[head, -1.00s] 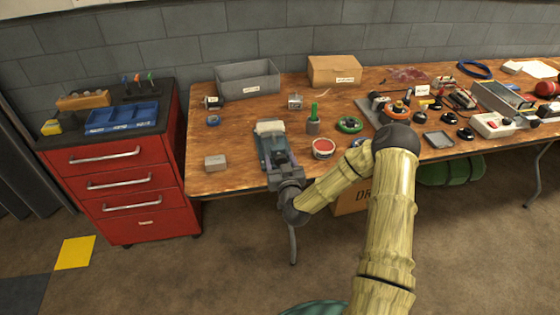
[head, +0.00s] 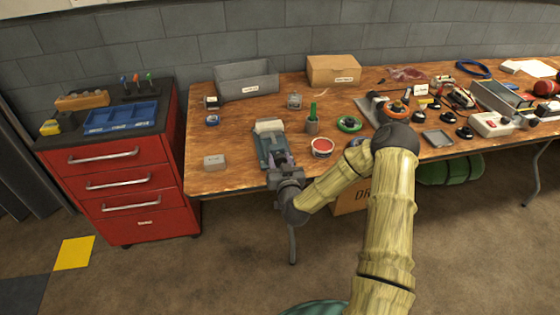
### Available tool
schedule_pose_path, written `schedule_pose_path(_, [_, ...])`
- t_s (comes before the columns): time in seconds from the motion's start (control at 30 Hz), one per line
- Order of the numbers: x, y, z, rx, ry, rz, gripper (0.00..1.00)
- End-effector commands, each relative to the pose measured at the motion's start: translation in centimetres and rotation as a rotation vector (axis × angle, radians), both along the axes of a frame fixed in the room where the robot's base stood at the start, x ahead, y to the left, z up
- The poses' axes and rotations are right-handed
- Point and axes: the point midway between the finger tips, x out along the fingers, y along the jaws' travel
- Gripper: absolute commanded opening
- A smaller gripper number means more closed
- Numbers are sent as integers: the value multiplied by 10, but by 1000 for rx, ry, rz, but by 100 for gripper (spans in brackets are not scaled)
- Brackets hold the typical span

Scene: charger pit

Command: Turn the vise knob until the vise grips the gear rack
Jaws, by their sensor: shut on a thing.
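The vise (head: 266,143) is a teal-grey block on the wooden table near its front edge, left of the middle. A pale, whitish piece (head: 268,126) lies across its far end; I cannot tell if it is the gear rack. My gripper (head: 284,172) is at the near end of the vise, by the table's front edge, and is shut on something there. The vise knob is hidden by my gripper and wrist. I cannot tell whether the jaws of the vise touch the rack.
A red can (head: 321,148) and a green-handled tool (head: 312,120) stand right of the vise. A small grey box (head: 214,162) lies to its left, with bare tabletop between. A grey bin (head: 246,81) and a cardboard box (head: 333,70) stand at the back. A red drawer cabinet (head: 122,190) is at left.

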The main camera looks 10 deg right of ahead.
Motion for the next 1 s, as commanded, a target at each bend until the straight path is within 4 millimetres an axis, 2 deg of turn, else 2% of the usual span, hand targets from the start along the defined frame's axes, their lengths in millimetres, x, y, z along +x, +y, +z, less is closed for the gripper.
schedule_pose_path(0.27, [1,0,0,202,-1,-1,17])
schedule_pose_path(1.0, [1,0,1,894,-3,-2,17])
